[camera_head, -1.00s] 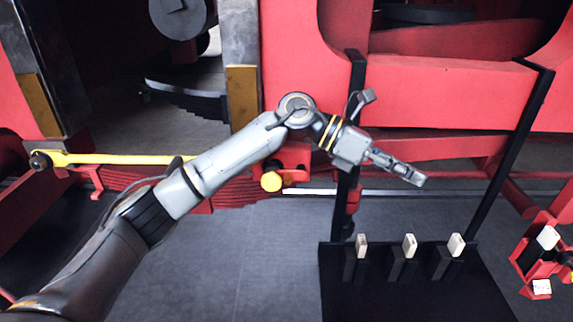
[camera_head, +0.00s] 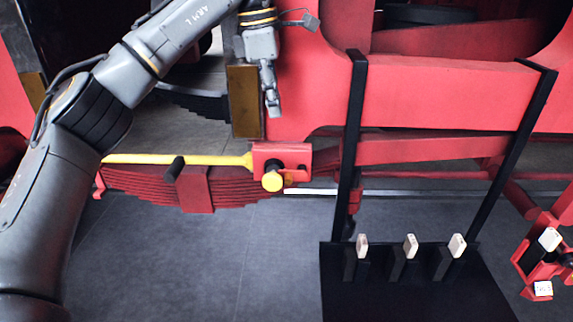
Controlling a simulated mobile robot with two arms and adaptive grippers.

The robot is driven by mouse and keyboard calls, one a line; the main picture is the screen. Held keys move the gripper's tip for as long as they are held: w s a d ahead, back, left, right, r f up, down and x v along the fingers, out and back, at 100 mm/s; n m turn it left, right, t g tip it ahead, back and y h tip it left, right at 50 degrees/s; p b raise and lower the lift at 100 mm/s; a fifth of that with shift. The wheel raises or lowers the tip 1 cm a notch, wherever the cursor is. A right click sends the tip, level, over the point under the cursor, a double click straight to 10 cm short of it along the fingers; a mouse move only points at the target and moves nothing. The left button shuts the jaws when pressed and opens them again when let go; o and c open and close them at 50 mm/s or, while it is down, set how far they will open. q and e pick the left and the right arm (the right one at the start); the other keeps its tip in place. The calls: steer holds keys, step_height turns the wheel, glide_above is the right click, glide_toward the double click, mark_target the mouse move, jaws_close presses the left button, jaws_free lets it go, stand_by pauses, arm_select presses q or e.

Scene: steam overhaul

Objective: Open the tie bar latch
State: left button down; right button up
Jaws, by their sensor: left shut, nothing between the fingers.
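A yellow tie bar (camera_head: 180,159) runs level across a red leaf spring, its right end at a red latch bracket (camera_head: 297,157). A round yellow knob (camera_head: 271,182) sticks out below the bracket's left part. My left gripper (camera_head: 273,108) is shut and empty. It points down above the bracket, in front of the red frame, apart from the latch. My right gripper is not in view.
A black stand (camera_head: 357,120) with two uprights rises at the right. Its base tray (camera_head: 420,296) carries several black holders with white tags. A red fixture (camera_head: 540,262) stands at the far right. The grey floor (camera_head: 215,270) below the spring is clear.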

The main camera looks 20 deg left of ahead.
mark_target(288, 177)
arm_select(q)
steer(key=f+p, duration=0.1)
steer(key=f, duration=0.3)
steer(key=d+f+p, duration=0.1)
steer(key=f+p, duration=0.1)
steer(key=f, duration=0.2)
steer(key=d+f+p, duration=0.1)
steer(key=f+p, duration=0.1)
steer(key=f, duration=0.2)
steer(key=shift+w+f, duration=0.25)
steer(key=shift+f, duration=0.1)
steer(key=shift+d+f, duration=0.1)
steer(key=shift+f, duration=0.5)
